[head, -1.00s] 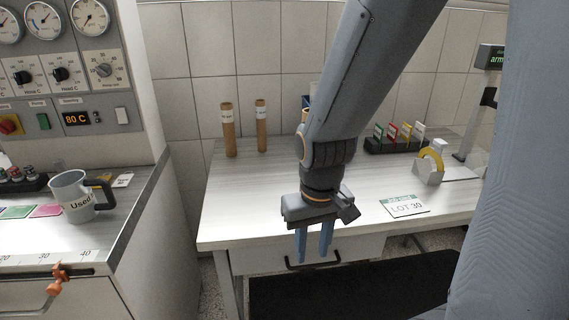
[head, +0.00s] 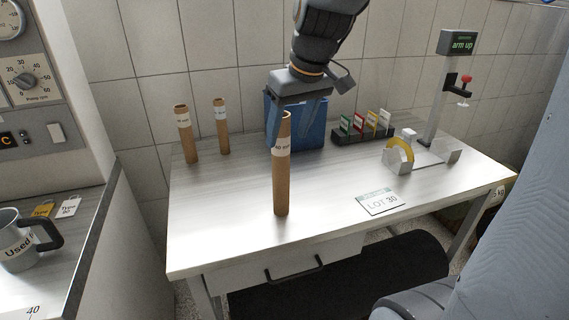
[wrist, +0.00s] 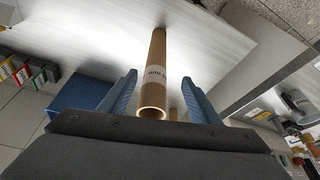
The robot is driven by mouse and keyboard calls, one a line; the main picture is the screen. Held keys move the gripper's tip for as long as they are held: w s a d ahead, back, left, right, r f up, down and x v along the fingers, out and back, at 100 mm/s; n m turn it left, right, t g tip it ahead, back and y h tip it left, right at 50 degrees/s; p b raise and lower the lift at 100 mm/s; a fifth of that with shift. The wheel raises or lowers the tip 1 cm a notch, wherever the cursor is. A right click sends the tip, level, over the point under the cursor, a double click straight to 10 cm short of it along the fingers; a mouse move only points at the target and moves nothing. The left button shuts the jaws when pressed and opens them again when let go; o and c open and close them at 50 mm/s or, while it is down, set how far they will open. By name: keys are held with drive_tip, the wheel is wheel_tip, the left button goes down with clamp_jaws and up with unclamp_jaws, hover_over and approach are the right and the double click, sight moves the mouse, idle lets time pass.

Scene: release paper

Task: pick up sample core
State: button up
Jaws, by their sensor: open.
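Several brown cardboard tubes with white labels stand upright on the white table; the task's sample core is likely one of them. The nearest tube (head: 282,178) stands at the table's middle, and its label is too small to read surely. Two more tubes stand at the back left, one at the left (head: 185,138) and one beside it (head: 221,130). My gripper (head: 297,133) is open and empty, pointing down near the top of the nearest tube. In the wrist view, this tube (wrist: 156,60) shows between the two blue fingers (wrist: 160,82), apart from both.
A blue box (head: 311,138) stands behind the nearest tube. A LOT 30 card (head: 379,201) lies near the front. The left front tabletop is clear.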

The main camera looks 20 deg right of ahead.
sight(280, 137)
drive_tip(key=r, duration=0.1)
drive_tip(key=w+r, duration=0.1)
drive_tip(key=shift+d+r, duration=0.1)
drive_tip(key=shift+r, duration=0.2)
drive_tip(key=shift+w+r+n, duration=0.1)
drive_tip(key=shift+w+n, duration=0.15)
drive_tip(key=shift+n, duration=0.05)
drive_tip(key=shift+w+p+x, duration=0.15)
drive_tip(key=shift+p+x, duration=0.4)
drive_tip(key=shift+x, duration=1.25)
drive_tip(key=shift+w+p+x, duration=0.15)
drive_tip(key=shift+p+x, duration=0.4)
drive_tip(key=shift+x, duration=1.25)
drive_tip(key=shift+r+t, duration=0.1)
drive_tip(key=shift+t, duration=0.2)
clamp_jaws()
